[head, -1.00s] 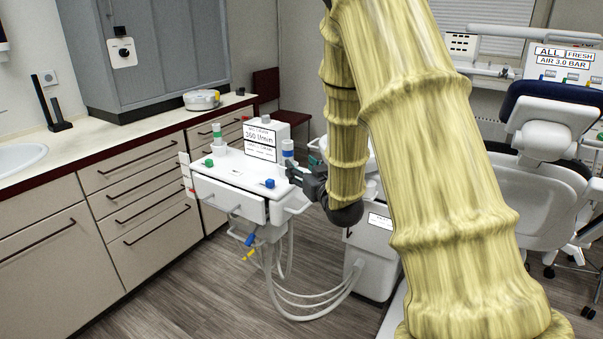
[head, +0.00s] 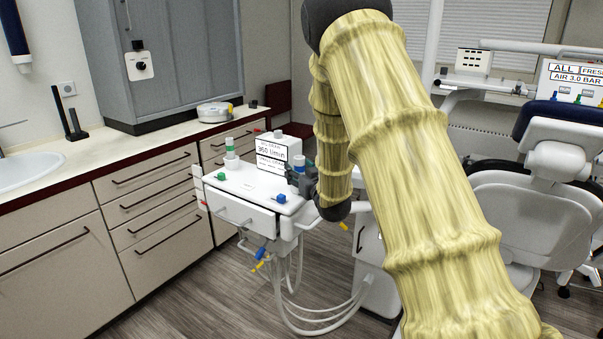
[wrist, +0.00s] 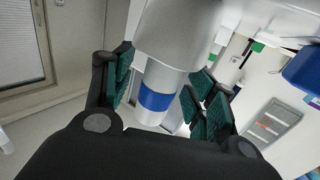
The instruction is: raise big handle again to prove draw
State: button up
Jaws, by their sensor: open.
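A white cart (head: 245,190) stands in the middle of the head view. An upright white handle with a blue band (head: 299,162) rises at its right end, partly hidden by my gripper (head: 304,182). In the wrist view the white handle with its blue band (wrist: 158,100) lies between the green-padded fingers of my gripper (wrist: 163,88). The fingers are open, one on each side, with a visible gap. A wider white part (wrist: 180,35) joins the handle. A similar upright handle with a green band (head: 231,152) stands at the cart's left end.
A sign box (head: 271,155) stands on the cart's back. A small green knob (head: 221,176) and blue knob (head: 280,198) sit on top. Hoses (head: 290,285) hang below. Drawers (head: 150,205) stand left; a dental chair (head: 520,215) stands right.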

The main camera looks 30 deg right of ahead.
aim_at(302, 161)
jog(key=shift+c, duration=0.5)
grip_shut()
jog(key=shift+r+p, duration=1.15)
jog(key=shift+r, duration=0.85)
